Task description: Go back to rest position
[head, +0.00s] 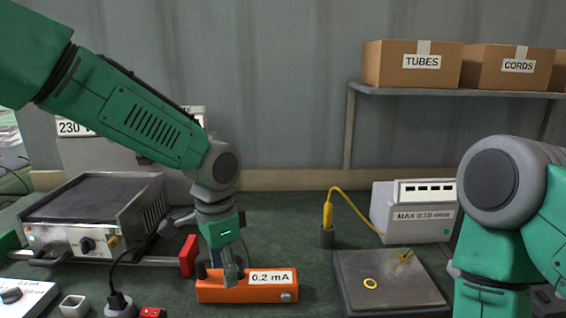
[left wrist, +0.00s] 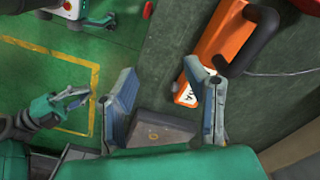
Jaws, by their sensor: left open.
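My left gripper (head: 228,266) points down at the left end of the orange meter (head: 248,285), labelled "0.2 mA". In the left wrist view my left gripper (left wrist: 165,108) has its two fingers wide apart with nothing between them. The orange meter (left wrist: 208,52) with its dark handle (left wrist: 256,40) lies beyond the right-hand finger, which partly covers its label. I cannot tell whether they touch. My right arm (head: 505,200) is at the right of the head view, its gripper hidden there. My right gripper (left wrist: 72,97) shows small at the left of the wrist view; its jaw opening is unclear.
A hot plate (head: 95,205) stands left of the meter, with a red block (head: 188,255) between. A grey plate (head: 388,285) with a yellow ring (head: 370,283) lies right. Behind are a yellow probe (head: 328,215) and a grey power box (head: 410,215). Boxes sit on a shelf.

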